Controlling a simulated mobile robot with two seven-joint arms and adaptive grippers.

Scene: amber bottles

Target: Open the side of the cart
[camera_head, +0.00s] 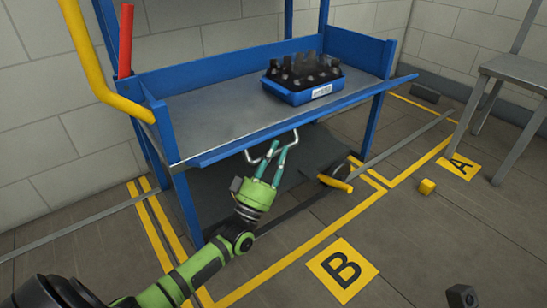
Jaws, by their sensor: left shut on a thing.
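The blue cart (379,120) stands at the centre, with a grey shelf (215,108) and raised blue walls at the back and left end. Its near side (300,122) shows as a thin blue strip roughly level with the shelf, sticking out past the right post; no raised wall blocks the view of the shelf here. A pale wire handle (252,158) hangs under this strip. My left gripper (276,158) comes up from below and is shut on the handle. Its exact finger contact is small in view. My right gripper is not in view.
A blue crate (318,91) of dark bottles sits on the shelf. A yellow push bar (90,60) and red post (125,40) are at the left. A yellow cube (427,187) lies on the floor, near a grey table (515,68). Floor around marker B (343,269) is clear.

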